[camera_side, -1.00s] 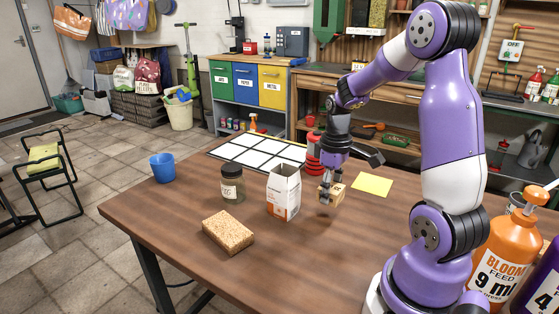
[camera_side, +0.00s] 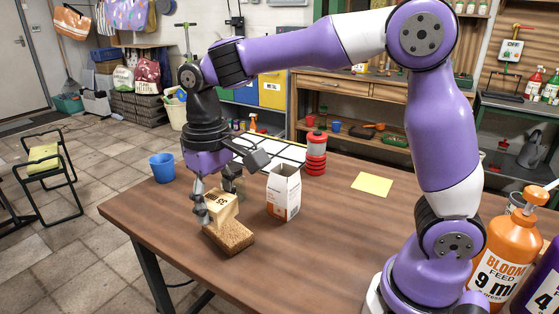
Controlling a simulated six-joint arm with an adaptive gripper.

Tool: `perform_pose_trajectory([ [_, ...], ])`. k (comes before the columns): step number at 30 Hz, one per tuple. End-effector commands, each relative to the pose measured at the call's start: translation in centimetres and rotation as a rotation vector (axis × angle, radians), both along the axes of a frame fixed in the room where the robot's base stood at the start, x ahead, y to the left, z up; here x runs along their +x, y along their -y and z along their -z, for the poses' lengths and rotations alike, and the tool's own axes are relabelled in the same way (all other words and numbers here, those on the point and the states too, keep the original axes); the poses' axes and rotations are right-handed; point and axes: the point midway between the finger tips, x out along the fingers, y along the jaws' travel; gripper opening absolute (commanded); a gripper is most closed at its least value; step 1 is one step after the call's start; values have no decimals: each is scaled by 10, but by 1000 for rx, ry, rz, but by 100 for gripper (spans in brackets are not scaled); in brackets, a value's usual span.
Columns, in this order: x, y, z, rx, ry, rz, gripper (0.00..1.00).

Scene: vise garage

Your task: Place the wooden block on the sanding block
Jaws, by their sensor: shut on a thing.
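The wooden block (camera_side: 222,206) is a pale cube with dark printed marks. The block is tilted and sits over the far part of the sanding block (camera_side: 231,239), a brown speckled brick lying on the table. The two overlap in this view; I cannot tell whether they touch. The far end of the sanding block is hidden behind the wooden block and my fingers.
An open white carton (camera_side: 284,192) stands just right of the wooden block. The table's (camera_side: 330,260) front is clear.

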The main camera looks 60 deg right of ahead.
Motion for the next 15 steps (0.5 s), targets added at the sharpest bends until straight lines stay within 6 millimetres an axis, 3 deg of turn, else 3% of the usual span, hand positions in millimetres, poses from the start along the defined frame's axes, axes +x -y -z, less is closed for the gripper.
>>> perform_pose_trajectory([
  [2,2,-16,-1,0,1,-7,20],
  [5,7,-16,3,0,-1,-2,20],
  [15,48,53,52,0,-3,2,20],
])
